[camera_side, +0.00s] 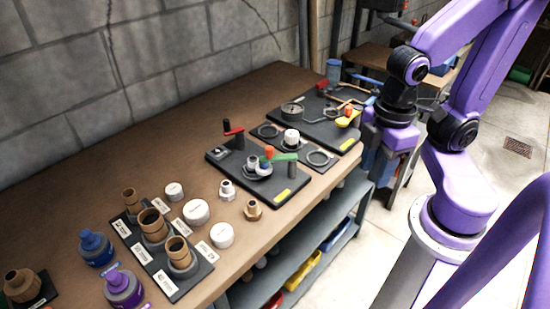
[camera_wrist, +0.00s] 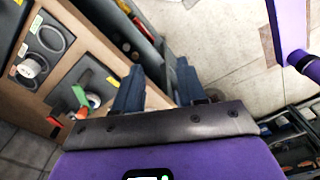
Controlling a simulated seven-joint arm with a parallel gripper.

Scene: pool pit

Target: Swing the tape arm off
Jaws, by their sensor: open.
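A black board (camera_side: 222,160) with a yellow label lies near the table's front edge. It carries a red-tipped lever (camera_side: 234,131) on a dark post and a green lever (camera_side: 285,157) with an orange knob, beside a grey fitting. I cannot tell which lever is the tape arm. The green lever also shows in the wrist view (camera_wrist: 79,95), left of my fingers. My gripper (camera_wrist: 158,80) is open and empty, its two blue-grey fingers apart. It hangs beside the table's front edge, away from the board; its fingertips are hard to make out in the side view.
A plate with a white cap and rings (camera_side: 292,138) and a board with a gauge (camera_side: 292,109) and yellow spoon-like part lie farther back. Brass, blue and purple fittings and white caps fill the near end. A shelf with coloured bins (camera_side: 302,272) is below.

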